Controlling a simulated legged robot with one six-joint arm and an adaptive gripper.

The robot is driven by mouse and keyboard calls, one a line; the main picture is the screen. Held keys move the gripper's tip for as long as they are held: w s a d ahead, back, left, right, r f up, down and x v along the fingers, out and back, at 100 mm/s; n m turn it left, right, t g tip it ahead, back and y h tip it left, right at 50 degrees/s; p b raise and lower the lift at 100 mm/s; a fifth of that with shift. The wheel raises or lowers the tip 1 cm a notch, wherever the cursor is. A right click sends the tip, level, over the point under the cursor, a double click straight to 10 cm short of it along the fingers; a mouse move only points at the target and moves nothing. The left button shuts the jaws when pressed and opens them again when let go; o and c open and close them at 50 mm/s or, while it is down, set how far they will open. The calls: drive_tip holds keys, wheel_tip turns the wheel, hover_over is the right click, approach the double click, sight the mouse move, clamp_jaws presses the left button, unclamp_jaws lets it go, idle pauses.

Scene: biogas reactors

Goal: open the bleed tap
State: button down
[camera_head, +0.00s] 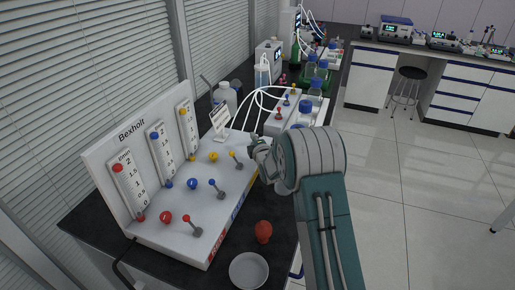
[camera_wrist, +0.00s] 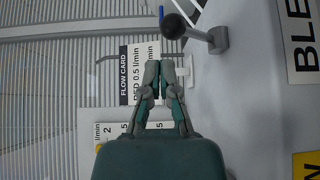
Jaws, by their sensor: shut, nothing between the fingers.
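A grey lever tap with a dark ball end (camera_wrist: 176,27) is mounted on the white panel in the wrist view. A white label reading "BLE", cut off by the frame edge (camera_wrist: 303,40), is near it, so it appears to be the bleed tap. I cannot make it out in the head view, where my gripper and arm cover that part. My gripper (camera_wrist: 160,63) is shut and empty, with its tips just below the ball in the picture; contact cannot be told. In the head view my gripper (camera_head: 257,146) is at the panel's right end.
The Bexholt panel (camera_head: 130,137) bears red, blue and yellow flow tubes, knobs and small levers. A flow card (camera_head: 220,120), reading "RED 0.5 l/min" in the wrist view, stands at its back. A red bulb (camera_head: 263,231) and white dish (camera_head: 249,270) are in front. Bottles and tubing stand behind.

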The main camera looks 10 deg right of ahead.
drive_tip(key=s, duration=0.8)
drive_tip(key=shift+s+d, duration=0.2)
drive_tip(key=shift+d, duration=0.1)
drive_tip(key=shift+r, duration=0.15)
drive_tip(key=s+r+m+g+h, duration=0.2)
drive_tip(key=s+r+m+g, duration=0.4)
drive_tip(key=s+r+m, duration=0.6)
drive_tip(key=s+a+r+m+g, duration=0.1)
drive_tip(key=s+m+g, duration=0.2)
drive_tip(key=s, duration=1.1)
drive_tip(key=s+a+m+g, duration=0.2)
drive_tip(key=s+m+g, duration=0.1)
drive_tip(key=s, duration=1.2)
drive_tip(key=shift+s+r+m+y, duration=0.25)
drive_tip(key=shift+r+m+y, duration=0.15)
drive_tip(key=shift+m, duration=0.3)
